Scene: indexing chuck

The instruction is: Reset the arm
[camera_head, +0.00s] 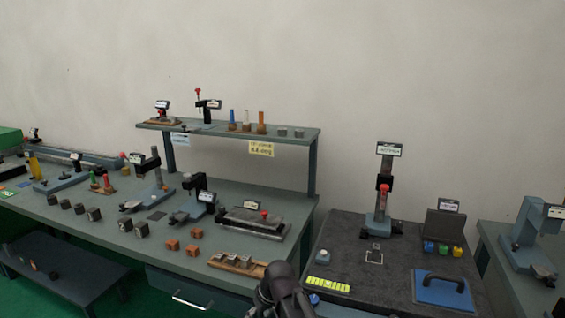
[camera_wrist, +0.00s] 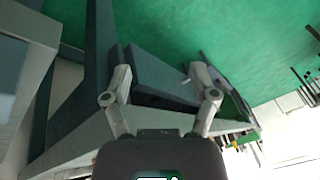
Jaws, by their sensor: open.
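My gripper (camera_wrist: 160,76) shows in the wrist view with its two fingers spread wide apart. Nothing is between the fingers. Behind them are the green floor (camera_wrist: 150,25) and the tilted grey edges of a bench. In the head view, a dark link of my arm (camera_head: 281,292) rises at the bottom edge, in front of the gap between the long bench and the dark-topped table. My fingers cannot be made out in the head view.
The long bench (camera_head: 105,222) holds fixtures and several small blocks, with a shelf (camera_head: 285,133) above it. The dark table (camera_head: 340,240) carries a column device with a red knob (camera_head: 384,188), a blue plate (camera_head: 443,290) and coloured knobs. A blue-grey machine (camera_head: 530,235) stands at right.

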